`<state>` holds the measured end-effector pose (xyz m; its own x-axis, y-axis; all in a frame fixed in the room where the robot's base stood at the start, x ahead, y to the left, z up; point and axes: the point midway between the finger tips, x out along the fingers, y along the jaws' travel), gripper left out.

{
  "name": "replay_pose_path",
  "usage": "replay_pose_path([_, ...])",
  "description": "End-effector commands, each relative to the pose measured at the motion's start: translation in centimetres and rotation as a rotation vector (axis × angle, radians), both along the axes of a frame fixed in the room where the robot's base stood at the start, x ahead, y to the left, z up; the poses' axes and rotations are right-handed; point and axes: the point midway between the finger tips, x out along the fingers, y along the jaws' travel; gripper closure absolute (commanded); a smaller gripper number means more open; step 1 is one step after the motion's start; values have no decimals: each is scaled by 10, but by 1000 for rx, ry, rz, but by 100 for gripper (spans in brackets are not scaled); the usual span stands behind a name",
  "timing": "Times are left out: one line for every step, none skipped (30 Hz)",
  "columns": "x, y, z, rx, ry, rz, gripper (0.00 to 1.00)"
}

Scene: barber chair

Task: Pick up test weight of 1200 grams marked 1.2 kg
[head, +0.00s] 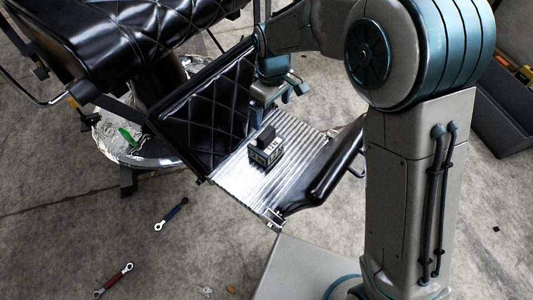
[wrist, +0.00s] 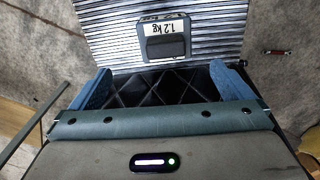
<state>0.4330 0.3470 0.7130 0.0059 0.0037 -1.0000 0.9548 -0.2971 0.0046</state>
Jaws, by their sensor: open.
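The test weight (head: 266,149) is a small dark block with a handle-like top and a pale label. It sits upright on the ribbed metal footrest (head: 222,176) of the barber chair. In the wrist view the weight (wrist: 166,47) shows its label, "1.2 kg", upside down. My gripper (head: 275,104) is open and empty, above and behind the weight in the head view, near the quilted black pad. In the wrist view its blue fingers (wrist: 160,88) are spread wider than the weight, which lies beyond their tips, roughly centred between them. Nothing touches the weight.
The quilted black pad (head: 208,112) rises behind the footrest, and a black padded edge (head: 327,180) borders its right side. The black chair seat (head: 130,35) is at upper left. Wrenches (head: 171,214) lie on the concrete floor. A dark tool box (head: 505,105) stands at right.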

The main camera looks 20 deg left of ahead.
Motion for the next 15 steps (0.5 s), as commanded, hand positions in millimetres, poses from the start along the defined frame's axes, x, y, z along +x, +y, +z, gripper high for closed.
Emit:
replay_pose_path([-2,7,-11,-3,3,21,0])
replay_pose_path([-2,10,-14,-3,4,30,0])
replay_pose_path([-3,13,-18,-5,5,38,0])
replay_pose_path([-3,14,-22,-5,7,42,0])
replay_pose_path([-3,15,-26,-6,7,44,0])
replay_pose_path([-4,15,-32,-6,8,45,0])
replay_pose_path([-4,15,-37,-7,8,45,0])
replay_pose_path([-4,15,-43,-7,9,45,0])
replay_pose_path([-4,14,-52,-8,9,45,0])
replay_pose_path([-4,14,-58,-9,10,44,0])
replay_pose_path([-4,14,-64,-8,9,44,0])
replay_pose_path([-4,14,-72,-8,9,44,0])
replay_pose_path([-4,14,-78,-8,9,44,0])
replay_pose_path([-4,14,-83,-7,8,44,0])
replay_pose_path([-4,14,-88,-6,8,44,0])
